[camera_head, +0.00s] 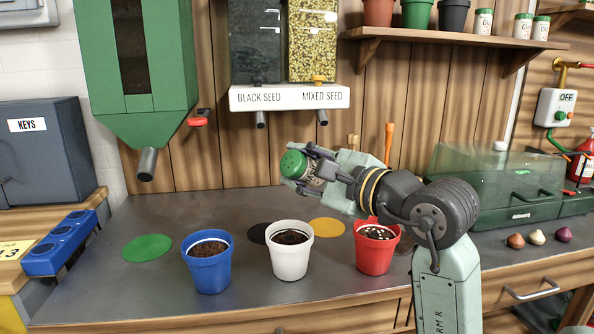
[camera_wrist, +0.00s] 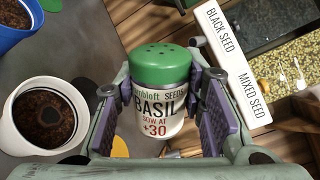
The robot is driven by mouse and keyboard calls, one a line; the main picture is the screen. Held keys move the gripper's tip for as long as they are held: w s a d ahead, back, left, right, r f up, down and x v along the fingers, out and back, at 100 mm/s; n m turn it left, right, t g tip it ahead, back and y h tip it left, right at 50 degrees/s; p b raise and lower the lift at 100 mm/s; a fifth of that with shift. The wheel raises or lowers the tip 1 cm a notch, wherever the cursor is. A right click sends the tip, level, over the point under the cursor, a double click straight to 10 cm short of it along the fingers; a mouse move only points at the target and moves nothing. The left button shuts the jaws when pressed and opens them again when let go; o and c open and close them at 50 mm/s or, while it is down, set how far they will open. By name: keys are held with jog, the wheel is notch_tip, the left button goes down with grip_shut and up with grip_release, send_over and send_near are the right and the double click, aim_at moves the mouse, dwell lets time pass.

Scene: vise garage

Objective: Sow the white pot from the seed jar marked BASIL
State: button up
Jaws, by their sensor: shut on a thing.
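The jar marked BASIL (camera_wrist: 160,100) is white with a green, holed cap. My gripper (camera_wrist: 154,88) is shut on it, with purple pads at both sides. In the head view the jar (camera_head: 293,163) is tilted, cap to the left, held in my gripper (camera_head: 318,170) above and behind the white pot. The white pot (camera_head: 290,262) stands upright on the bench, full of dark soil. In the wrist view the white pot (camera_wrist: 42,148) is at the left, and its soil has a small dark hollow. The jar's label also reads "sow at +30".
A blue pot (camera_head: 208,272) stands left of the white pot, and a red pot (camera_head: 375,252) with pale specks on its soil stands right. Seed dispensers (camera_head: 290,97) hang behind. A green hopper (camera_head: 140,80) hangs at left. More jars (camera_head: 483,22) stand on the shelf.

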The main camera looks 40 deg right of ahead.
aim_at(291, 157)
jog(key=shift+d+f+n+b, duration=0.15)
jog(key=shift+f+n+b, duration=0.4)
jog(key=shift+n, duration=0.55)
jog(key=n+b, duration=0.1)
jog(key=b, duration=0.1)
jog(key=n+b, duration=0.2)
jog(key=shift+f+h, duration=0.3)
jog(key=shift+f, duration=0.1)
jog(key=shift+f+n+b, duration=0.2)
jog(key=shift+n+b, duration=1.3)
jog(key=shift+n, duration=0.2)
